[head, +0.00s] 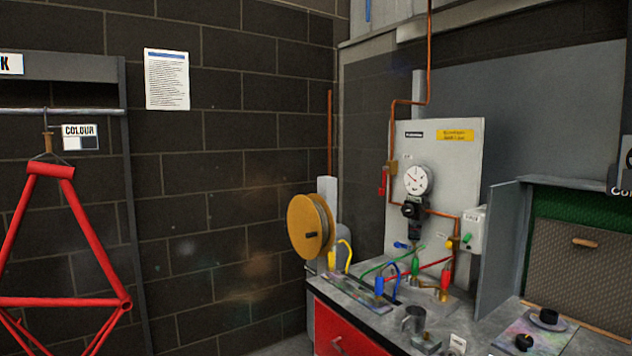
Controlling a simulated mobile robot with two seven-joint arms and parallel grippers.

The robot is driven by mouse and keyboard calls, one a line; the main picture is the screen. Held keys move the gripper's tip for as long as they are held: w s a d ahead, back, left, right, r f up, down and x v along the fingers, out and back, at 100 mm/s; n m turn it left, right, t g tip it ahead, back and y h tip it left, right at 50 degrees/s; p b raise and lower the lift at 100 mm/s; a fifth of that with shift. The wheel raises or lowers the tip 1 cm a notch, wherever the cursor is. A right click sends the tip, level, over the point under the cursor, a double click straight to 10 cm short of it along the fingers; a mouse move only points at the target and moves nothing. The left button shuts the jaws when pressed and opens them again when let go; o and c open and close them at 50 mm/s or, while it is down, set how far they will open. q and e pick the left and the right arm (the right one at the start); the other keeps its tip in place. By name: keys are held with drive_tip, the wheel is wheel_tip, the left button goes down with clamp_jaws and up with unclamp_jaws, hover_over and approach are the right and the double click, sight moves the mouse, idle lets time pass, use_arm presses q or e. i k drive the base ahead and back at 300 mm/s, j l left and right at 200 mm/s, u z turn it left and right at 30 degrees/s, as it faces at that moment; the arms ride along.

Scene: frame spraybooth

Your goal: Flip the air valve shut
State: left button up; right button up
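An air panel (480,142) stands on the bench at the right, with copper pipe (429,60) running down to it. A red lever (383,182) hangs straight down beside a brass fitting (392,168) on the pipe at the panel's left edge. Lower down are a small blue lever (401,245) and a yellow handle (453,242) on brass fittings. No readable label marks which one is the air valve. A round white gauge (418,179) sits above a black regulator (413,210). Neither of my grippers is in view.
The grey bench (350,308) holds a metal cup (413,320) and coloured hose fittings in front of the panel. A yellow reel (309,226) is left of it. A red frame (62,240) hangs at far left. A grey partition (502,245) stands right of the panel.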

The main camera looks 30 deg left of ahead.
sight(381, 191)
drive_tip(key=u, duration=0.5)
drive_tip(key=i+j+u, duration=0.2)
drive_tip(key=i+j, duration=1.7)
drive_tip(key=i, duration=0.1)
